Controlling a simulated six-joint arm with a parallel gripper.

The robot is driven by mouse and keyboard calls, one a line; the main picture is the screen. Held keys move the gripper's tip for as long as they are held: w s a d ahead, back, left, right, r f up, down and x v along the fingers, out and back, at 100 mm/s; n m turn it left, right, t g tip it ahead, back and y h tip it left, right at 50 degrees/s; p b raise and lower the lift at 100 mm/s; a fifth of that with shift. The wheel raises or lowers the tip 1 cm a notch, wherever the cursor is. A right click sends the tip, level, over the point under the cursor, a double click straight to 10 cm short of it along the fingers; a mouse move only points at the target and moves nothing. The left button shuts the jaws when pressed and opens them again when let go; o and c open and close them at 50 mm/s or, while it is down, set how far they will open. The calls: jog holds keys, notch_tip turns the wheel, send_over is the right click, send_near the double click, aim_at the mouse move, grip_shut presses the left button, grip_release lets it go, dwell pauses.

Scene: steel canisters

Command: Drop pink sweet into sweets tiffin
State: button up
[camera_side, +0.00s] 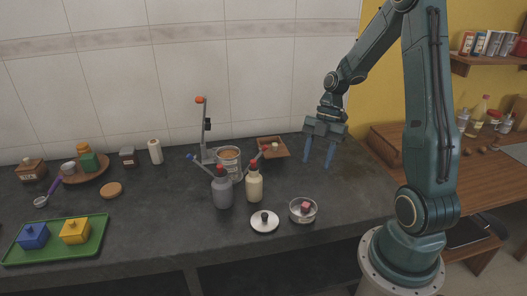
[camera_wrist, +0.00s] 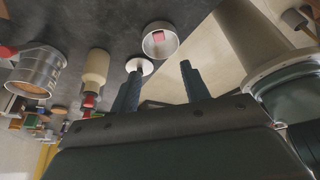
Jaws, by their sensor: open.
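The pink sweet (camera_side: 306,206) is a small cube inside a low, round, open steel tiffin (camera_side: 302,218) at the counter's front right. In the wrist view the pink sweet (camera_wrist: 159,36) shows inside the tiffin's rim (camera_wrist: 145,47). A round lid (camera_side: 264,226) with a dark knob lies flat just left of the tiffin. My gripper (camera_side: 316,164) is open and empty, fingers pointing down, behind and slightly right of the tiffin in the side view. In the wrist view nothing is held between its fingers (camera_wrist: 159,67).
A wooden tray (camera_side: 279,153) with a small pale piece is left of my gripper. A green tray (camera_side: 58,250) holds blue and yellow boxes. Counter right of the tiffin is clear.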

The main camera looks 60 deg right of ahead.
jog(key=shift+v, duration=1.35)
jog(key=a+r+m+t+h, duration=0.1)
jog(key=a+r+m+h, duration=0.2)
jog(key=a+r+m, duration=0.55)
jog(key=s+a+r+m+t+h, duration=0.1)
jog(key=s+a+r+m+t, duration=0.3)
jog(key=s+a+m, duration=0.5)
jog(key=shift+a+r+t, duration=0.3)
jog(key=shift+r, duration=0.75)
jog(key=shift+m, duration=0.25)
jog(key=shift+c, duration=0.7)
jog(key=shift+w, duration=0.15)
